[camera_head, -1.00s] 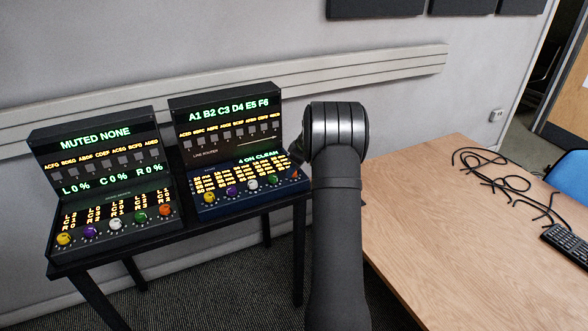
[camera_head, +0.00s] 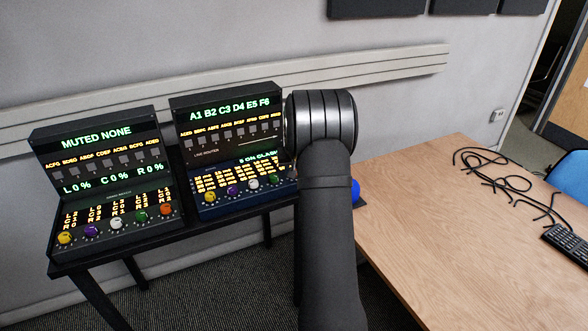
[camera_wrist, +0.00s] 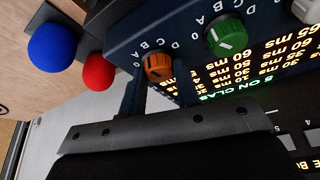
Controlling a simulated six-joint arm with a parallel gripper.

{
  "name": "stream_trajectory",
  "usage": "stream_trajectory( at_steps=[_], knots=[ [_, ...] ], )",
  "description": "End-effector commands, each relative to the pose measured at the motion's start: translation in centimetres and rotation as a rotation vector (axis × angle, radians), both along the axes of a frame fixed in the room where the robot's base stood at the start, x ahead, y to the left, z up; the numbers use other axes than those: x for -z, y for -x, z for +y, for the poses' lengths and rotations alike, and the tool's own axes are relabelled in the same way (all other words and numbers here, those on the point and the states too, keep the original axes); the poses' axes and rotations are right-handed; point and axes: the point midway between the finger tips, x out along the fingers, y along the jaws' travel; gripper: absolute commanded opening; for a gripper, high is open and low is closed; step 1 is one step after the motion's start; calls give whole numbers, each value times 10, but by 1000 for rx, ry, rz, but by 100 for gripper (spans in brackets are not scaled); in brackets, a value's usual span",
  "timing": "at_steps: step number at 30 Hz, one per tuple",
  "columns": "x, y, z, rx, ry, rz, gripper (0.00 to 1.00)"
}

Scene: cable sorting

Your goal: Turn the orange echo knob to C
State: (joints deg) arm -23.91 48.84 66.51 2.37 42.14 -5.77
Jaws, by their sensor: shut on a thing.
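The orange knob (camera_wrist: 158,68) is at the end of the knob row on the dark blue right-hand unit (camera_head: 215,208). In the wrist view letters run around it; I cannot tell which letter its pale pointer mark faces. My gripper (camera_wrist: 159,76) has its two dark fingers on either side of this knob and is shut on it. In the head view my arm hides this knob and the gripper. A green knob (camera_wrist: 226,38) sits beside it. The unit's screen (camera_wrist: 270,82) shows a line that seems to read "5 ON CLAS", partly cut off.
A blue ball (camera_wrist: 52,47) and a red ball (camera_wrist: 98,72) are close beside the unit. The left-hand unit (camera_head: 105,185) has its own orange knob (camera_head: 165,209). A wooden table (camera_head: 430,240) with black cables (camera_head: 505,185) stands at right.

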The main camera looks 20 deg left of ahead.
Motion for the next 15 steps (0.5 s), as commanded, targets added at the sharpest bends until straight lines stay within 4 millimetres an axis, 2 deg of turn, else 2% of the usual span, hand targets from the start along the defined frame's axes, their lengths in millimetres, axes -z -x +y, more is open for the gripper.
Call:
stream_trajectory(
  at_steps=[15],
  knots=[
    [1,1,4,478,2,2,6]
  ],
)
